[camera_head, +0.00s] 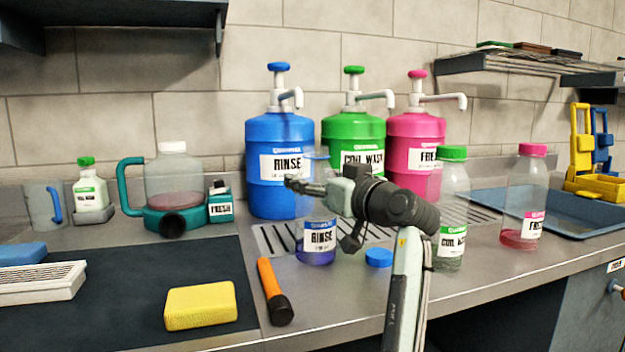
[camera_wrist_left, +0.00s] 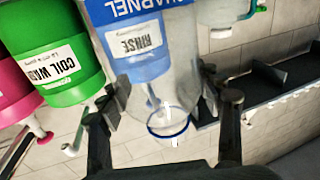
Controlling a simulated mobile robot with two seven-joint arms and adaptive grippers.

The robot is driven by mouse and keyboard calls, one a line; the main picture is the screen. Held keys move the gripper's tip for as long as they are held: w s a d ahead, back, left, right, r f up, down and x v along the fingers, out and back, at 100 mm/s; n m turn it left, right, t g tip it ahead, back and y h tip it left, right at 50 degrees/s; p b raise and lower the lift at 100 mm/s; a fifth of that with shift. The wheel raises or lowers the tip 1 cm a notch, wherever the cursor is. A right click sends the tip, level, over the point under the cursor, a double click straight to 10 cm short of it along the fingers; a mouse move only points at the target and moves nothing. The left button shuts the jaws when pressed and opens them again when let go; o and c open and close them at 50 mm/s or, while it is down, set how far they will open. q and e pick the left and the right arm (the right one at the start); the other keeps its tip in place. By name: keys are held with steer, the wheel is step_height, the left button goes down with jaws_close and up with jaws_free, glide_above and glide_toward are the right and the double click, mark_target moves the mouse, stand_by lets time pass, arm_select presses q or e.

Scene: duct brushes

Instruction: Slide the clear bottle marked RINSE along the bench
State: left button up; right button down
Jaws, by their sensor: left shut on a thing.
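The clear bottle marked RINSE (camera_head: 317,250) stands upright and uncapped on the bench, with blue-violet liquid low inside. My left gripper (camera_head: 318,208) is shut around its upper body from the right side, and the arm hides part of the scene behind. In the left wrist view, my left gripper's fingers (camera_wrist_left: 165,92) lie on either side of the clear bottle, whose round mouth (camera_wrist_left: 168,122) shows between them. The blue jug shows through the clear plastic there. My right gripper is not in view.
A blue cap (camera_head: 378,257) lies right of the bottle. An orange-and-black tool (camera_head: 272,290) lies at its left front. Green-capped (camera_head: 453,200) and pink-capped (camera_head: 524,200) bottles stand to the right. Blue (camera_head: 280,150), green (camera_head: 353,130) and pink (camera_head: 416,145) pump jugs stand behind.

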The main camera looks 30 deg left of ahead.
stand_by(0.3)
arm_select(q)
steer(key=s+d+b, duration=0.1)
steer(key=s+d, duration=0.2)
steer(key=d, duration=0.1)
steer(key=shift+s, duration=0.3)
stand_by(0.6)
steer(key=shift+d, duration=0.1)
steer(key=shift+s+d+b, duration=0.65)
steer(key=shift+s+d, duration=0.8)
steer(key=shift+d, duration=0.15)
steer(key=o, duration=1.3)
steer(key=shift+o, duration=0.2)
